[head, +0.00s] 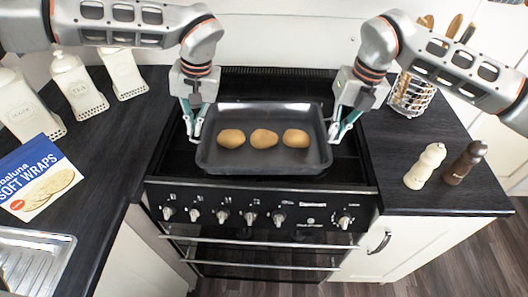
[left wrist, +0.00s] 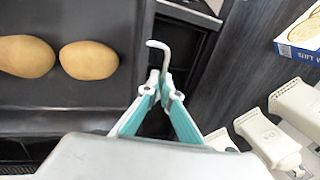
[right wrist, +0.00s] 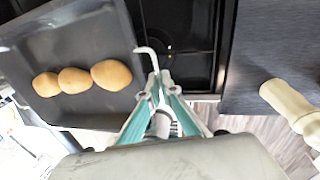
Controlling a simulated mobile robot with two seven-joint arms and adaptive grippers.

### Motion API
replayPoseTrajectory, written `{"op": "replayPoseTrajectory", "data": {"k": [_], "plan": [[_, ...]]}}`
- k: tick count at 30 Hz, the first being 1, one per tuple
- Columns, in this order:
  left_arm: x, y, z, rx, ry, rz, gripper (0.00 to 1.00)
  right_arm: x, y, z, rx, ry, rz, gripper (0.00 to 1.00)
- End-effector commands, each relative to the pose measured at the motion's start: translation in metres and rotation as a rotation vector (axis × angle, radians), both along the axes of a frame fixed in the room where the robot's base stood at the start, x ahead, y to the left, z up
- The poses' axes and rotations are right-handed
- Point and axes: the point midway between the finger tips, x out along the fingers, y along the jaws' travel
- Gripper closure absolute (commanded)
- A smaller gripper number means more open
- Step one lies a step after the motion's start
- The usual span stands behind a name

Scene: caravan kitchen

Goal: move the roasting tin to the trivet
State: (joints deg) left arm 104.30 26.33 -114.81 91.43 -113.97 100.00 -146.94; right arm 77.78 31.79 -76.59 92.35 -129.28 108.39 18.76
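The dark grey roasting tin (head: 265,111) is over the black hob, with three round tan items (head: 264,138) in a row inside it. I cannot tell whether it rests on the hob or is just above it. I cannot make out a trivet in any view.
White canisters (head: 75,85) and a soft wraps packet (head: 40,178) are on the left worktop, beside a sink (head: 35,262). Cream (head: 425,166) and brown (head: 464,163) mills and a wire utensil holder (head: 410,95) stand on the right worktop, which has bare space in front.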

Motion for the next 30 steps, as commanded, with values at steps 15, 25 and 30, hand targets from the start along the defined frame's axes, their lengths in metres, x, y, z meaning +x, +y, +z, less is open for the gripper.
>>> {"op": "replayPoseTrajectory", "data": {"k": [15, 25, 30], "plan": [[-0.005, 0.001, 0.006, 0.0, -0.002, 0.001, 1.0, -0.005, 0.0, 0.006, 0.0, -0.002, 0.0, 1.0], [-0.035, 0.001, 0.026, 0.0, -0.003, 0.0, 1.0, -0.035, 0.0, 0.026, 0.0, -0.004, 0.0, 1.0], [-0.051, 0.0, 0.038, 0.0, -0.002, 0.001, 1.0, -0.052, 0.0, 0.038, 0.001, -0.003, 0.0, 1.0]]}}
